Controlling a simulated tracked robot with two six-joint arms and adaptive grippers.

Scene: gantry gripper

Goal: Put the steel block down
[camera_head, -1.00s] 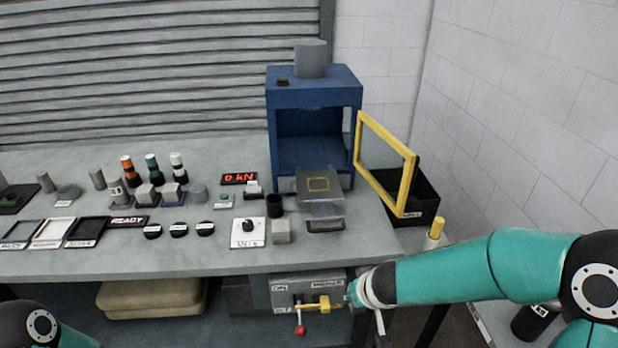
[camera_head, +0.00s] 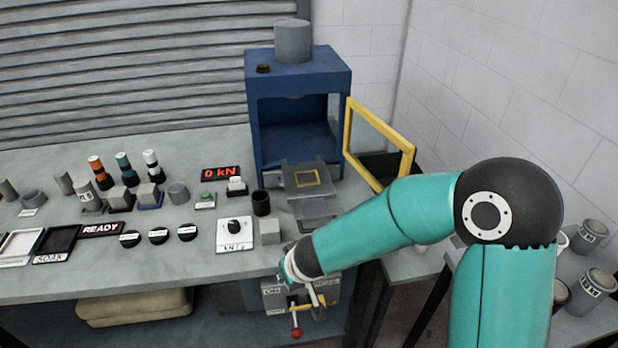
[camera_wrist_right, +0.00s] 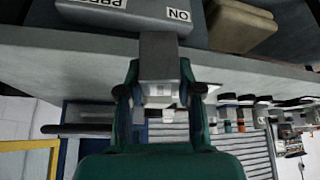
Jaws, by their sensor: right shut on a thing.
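A grey, square-sided block, which I take as the steel block (camera_wrist_right: 160,55), is between the fingers of my right gripper (camera_wrist_right: 160,78) in the right wrist view. The gripper is shut on it, and the block sticks out past the fingertips. A separate grey cube (camera_head: 271,231) rests on the table just behind the wrist. My left gripper is not in view.
A blue press (camera_head: 297,90) stands behind, its yellow-framed door (camera_head: 347,140) swung open to the right. A dial plate (camera_head: 235,236) and black cup (camera_head: 261,203) are close to the cube. The control box (camera_head: 275,295) with red-knobbed lever hangs below the table edge.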

